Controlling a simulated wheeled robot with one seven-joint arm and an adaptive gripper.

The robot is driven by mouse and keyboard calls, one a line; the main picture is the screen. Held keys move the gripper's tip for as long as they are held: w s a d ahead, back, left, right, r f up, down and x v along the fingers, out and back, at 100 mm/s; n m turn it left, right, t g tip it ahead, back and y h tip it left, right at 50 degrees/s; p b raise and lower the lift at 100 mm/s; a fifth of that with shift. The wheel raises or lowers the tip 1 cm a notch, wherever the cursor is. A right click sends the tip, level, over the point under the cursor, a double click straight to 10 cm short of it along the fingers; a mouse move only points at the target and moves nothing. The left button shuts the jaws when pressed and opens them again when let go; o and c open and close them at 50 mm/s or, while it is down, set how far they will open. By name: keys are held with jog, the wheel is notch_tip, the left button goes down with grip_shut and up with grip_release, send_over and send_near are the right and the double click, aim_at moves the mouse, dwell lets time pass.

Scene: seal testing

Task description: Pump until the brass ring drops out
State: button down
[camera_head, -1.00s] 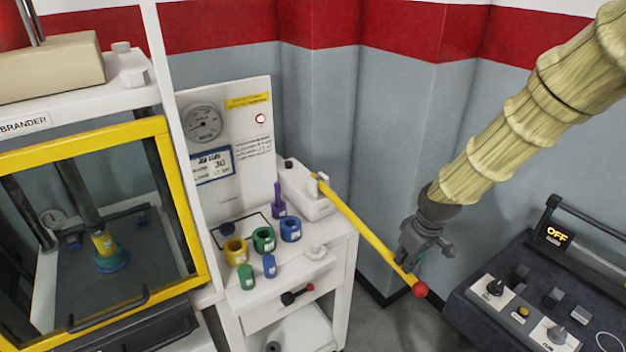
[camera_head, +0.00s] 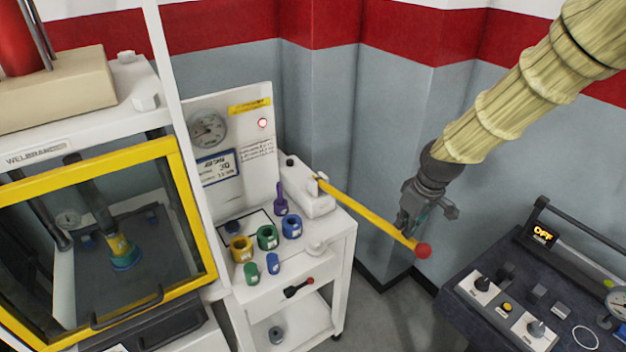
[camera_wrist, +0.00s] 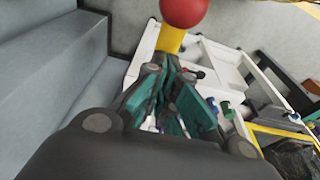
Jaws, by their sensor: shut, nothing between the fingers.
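The yellow pump lever (camera_head: 365,215) runs from the small white pump block (camera_head: 308,190) on the cart, sloping down right to a red ball end (camera_head: 423,251). My gripper (camera_head: 408,224) is shut and empty, at the lever's outer part near the ball; contact is hard to tell. In the wrist view, the red ball (camera_wrist: 184,10) and yellow shaft (camera_wrist: 170,38) lie just beyond my gripper (camera_wrist: 170,80). Inside the yellow-framed press, a brass-coloured piece (camera_head: 117,245) sits at a teal base (camera_head: 126,260) under the ram. I cannot tell whether this is the brass ring.
The white cart (camera_head: 345,245) holds several coloured cups and rings and a gauge panel (camera_head: 240,140). A dark console (camera_head: 500,275) with a display reading OFF stands at right. The grey wall is close behind my gripper. Floor shows between cart and console.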

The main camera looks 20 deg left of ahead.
jog(key=shift+f, duration=0.15)
notch_tip(320, 180, down, 13)
jog(key=b, duration=0.6)
jog(key=shift+s+d+f, duration=0.15)
jog(key=shift+d, duration=0.1)
dwell(0.8)
jog(key=r+p, duration=0.2)
jog(key=r, duration=0.2)
jog(key=r+p, duration=0.3)
jog(key=r, duration=0.2)
jog(key=r+p, duration=0.2)
jog(key=r, duration=0.2)
jog(key=shift+a+r+p, duration=0.25)
jog(key=shift+p, duration=0.05)
jog(key=shift+f, duration=0.1)
notch_tip(320, 180, down, 13)
jog(key=b, duration=0.6)
jog(key=shift+d+f+b, duration=0.15)
jog(key=shift+d+b, duration=0.1)
jog(key=shift+b, duration=0.05)
dwell(0.4)
